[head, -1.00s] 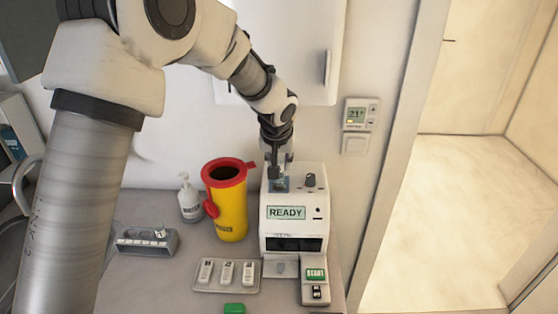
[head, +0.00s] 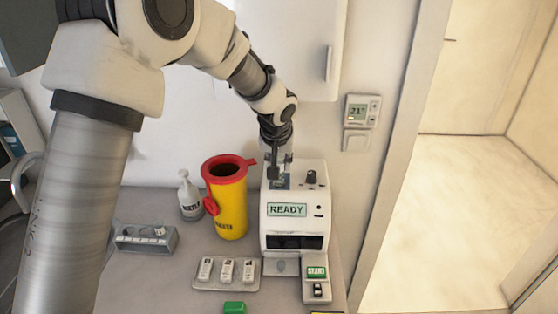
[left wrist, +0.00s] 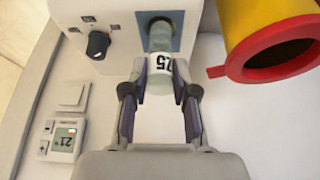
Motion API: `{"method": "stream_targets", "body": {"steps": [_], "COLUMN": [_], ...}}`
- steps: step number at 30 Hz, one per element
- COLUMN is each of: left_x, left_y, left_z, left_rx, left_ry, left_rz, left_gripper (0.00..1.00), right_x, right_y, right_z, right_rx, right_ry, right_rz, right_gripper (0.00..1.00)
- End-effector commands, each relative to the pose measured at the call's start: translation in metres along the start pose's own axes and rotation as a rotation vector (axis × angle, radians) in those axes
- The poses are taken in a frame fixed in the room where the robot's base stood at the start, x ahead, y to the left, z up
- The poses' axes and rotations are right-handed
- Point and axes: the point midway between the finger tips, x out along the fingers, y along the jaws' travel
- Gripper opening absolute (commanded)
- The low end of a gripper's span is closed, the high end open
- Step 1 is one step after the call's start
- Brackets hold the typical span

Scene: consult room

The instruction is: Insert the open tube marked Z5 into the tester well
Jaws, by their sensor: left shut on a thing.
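My left gripper (head: 281,165) is above the top of the white tester (head: 290,235), whose screen reads READY. In the left wrist view the gripper (left wrist: 160,95) is shut on a clear tube (left wrist: 159,82) with a white label that reads Z5 upside down. The tube's far end lines up with the round well in the tester's blue plate (left wrist: 176,22). I cannot tell how far, if at all, it is inside the well. My right gripper is not in view.
A yellow bin with a red rim (head: 230,205) stands close left of the tester. A black knob (head: 311,177) is beside the well. A tray of white cassettes (head: 200,285), a grey rack (head: 145,240) and a bottle (head: 188,198) are to the left. A thermostat (head: 358,111) is on the wall.

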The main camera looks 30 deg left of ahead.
Motion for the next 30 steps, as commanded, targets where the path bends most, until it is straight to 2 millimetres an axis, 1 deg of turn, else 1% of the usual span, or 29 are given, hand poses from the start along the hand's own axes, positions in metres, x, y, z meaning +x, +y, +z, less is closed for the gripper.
{"method": "stream_targets", "body": {"steps": [1, 30], "left_x": [0.003, 0.033], "left_y": [0.000, 0.000], "left_z": [0.001, 0.015], "left_rx": [0.000, 0.000], "left_ry": [0.000, 0.000], "left_rz": [0.000, 0.000], "left_gripper": [0.00, 0.00], "right_x": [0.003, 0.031], "right_y": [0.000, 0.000], "right_z": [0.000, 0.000], "right_rx": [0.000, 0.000], "right_ry": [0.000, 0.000], "right_rz": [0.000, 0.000], "right_gripper": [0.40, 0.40]}}
